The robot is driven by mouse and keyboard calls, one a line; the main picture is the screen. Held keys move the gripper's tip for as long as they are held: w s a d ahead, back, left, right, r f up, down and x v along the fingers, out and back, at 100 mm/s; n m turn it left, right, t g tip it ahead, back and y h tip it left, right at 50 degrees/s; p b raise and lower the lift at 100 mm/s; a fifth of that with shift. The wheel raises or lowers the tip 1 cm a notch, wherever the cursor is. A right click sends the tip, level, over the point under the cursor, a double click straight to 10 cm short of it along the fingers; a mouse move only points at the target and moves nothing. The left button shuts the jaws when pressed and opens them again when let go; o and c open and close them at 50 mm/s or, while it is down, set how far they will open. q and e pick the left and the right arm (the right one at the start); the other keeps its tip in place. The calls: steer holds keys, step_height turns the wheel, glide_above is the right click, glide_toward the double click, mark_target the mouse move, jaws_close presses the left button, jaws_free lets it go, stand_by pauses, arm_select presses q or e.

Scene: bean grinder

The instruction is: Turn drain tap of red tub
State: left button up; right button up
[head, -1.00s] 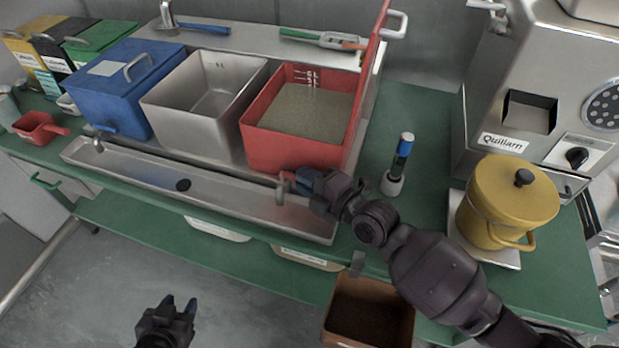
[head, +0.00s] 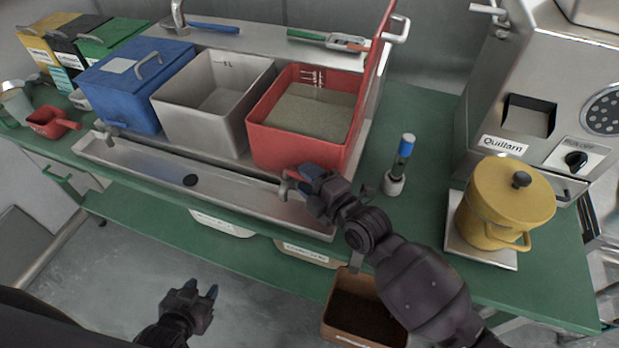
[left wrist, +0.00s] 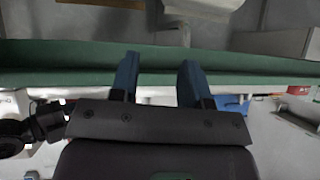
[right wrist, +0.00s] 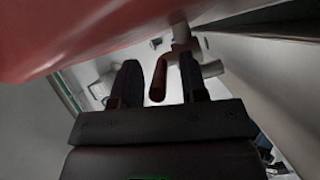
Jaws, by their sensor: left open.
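The red tub (head: 290,148) stands at the right end of the row of tubs and holds a grey-brown fill (head: 308,110). Its drain tap (head: 285,186) sticks out low at the front, over the trough. My right gripper (head: 303,176) is at this tap, under the tub's front wall. In the right wrist view the tap's metal body (right wrist: 181,36) shows beyond the fingers, and its reddish lever (right wrist: 158,80) lies between the open fingers, with gaps beside it. My left gripper (head: 204,294) is open and empty, low in front of the bench; its fingers also show in the left wrist view (left wrist: 158,80).
A steel tub (head: 205,125) and a blue tub (head: 125,100) stand left of the red one. A long metal trough (head: 225,195) runs below them. A blue-capped bottle (head: 400,165) and a yellow pot (head: 505,205) stand to the right. A brown bin (head: 345,325) is below.

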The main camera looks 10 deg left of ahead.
steer(key=shift+s+d, duration=0.3)
steer(key=shift+d, duration=0.1)
arm_select(q)
steer(key=shift+w+r+p, duration=0.25)
steer(key=shift+r+p, duration=0.05)
steer(key=shift+r, duration=0.2)
arm_select(e)
steer(key=v, duration=0.9)
steer(key=shift+s+d, duration=0.25)
steer(key=shift+s, duration=0.05)
